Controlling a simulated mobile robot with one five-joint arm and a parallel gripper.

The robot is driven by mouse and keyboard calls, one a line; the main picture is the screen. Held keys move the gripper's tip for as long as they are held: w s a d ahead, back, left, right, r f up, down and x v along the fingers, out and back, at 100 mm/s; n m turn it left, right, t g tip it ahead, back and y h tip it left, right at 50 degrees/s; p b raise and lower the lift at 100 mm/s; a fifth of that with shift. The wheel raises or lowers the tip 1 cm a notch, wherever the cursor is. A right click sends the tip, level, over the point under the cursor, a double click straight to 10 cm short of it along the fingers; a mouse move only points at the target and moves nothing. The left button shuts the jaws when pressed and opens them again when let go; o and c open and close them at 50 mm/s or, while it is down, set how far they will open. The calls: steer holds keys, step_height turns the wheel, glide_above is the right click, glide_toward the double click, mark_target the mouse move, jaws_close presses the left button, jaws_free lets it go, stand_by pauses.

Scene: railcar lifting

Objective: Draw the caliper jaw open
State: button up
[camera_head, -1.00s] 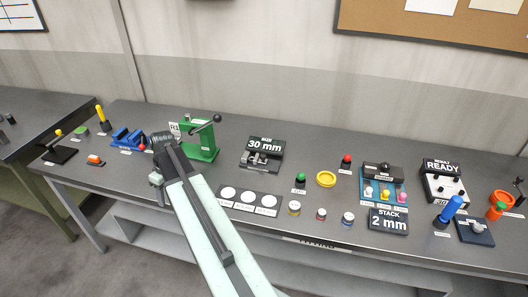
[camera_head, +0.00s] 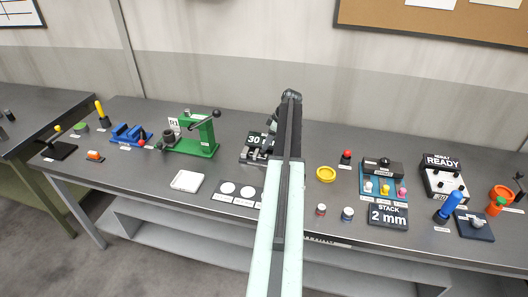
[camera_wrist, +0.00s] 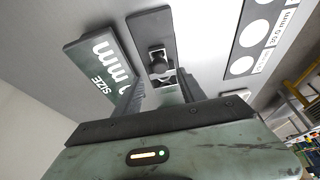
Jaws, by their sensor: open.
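The caliper stands mid-bench; in the head view its dark base (camera_head: 250,156) and size display (camera_head: 256,140) show left of my arm, which covers their right part. In the wrist view the display (camera_wrist: 103,62), marked SIZE and mm, is tilted at the left. Beside it lies the black caliper base (camera_wrist: 148,27) with a dark knob-like jaw part (camera_wrist: 159,66) on a metal slide. My gripper (camera_wrist: 164,92) is open, its two fingers apart and pointing toward this jaw part. Nothing is seen between them; contact cannot be told.
The green press (camera_head: 196,135) stands left of the caliper. A white square plate (camera_head: 187,181) and a card with white discs (camera_head: 236,190) lie in front. A yellow ring (camera_head: 326,174) and red button (camera_head: 346,157) are to the right.

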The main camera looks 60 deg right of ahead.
mark_target(260, 154)
steer(key=b+x, duration=0.4)
steer(key=x, duration=0.1)
steer(key=shift+f, duration=0.3)
steer(key=shift+r, duration=0.15)
jaws_close()
steer(key=shift+d, duration=0.1)
stand_by(0.8)
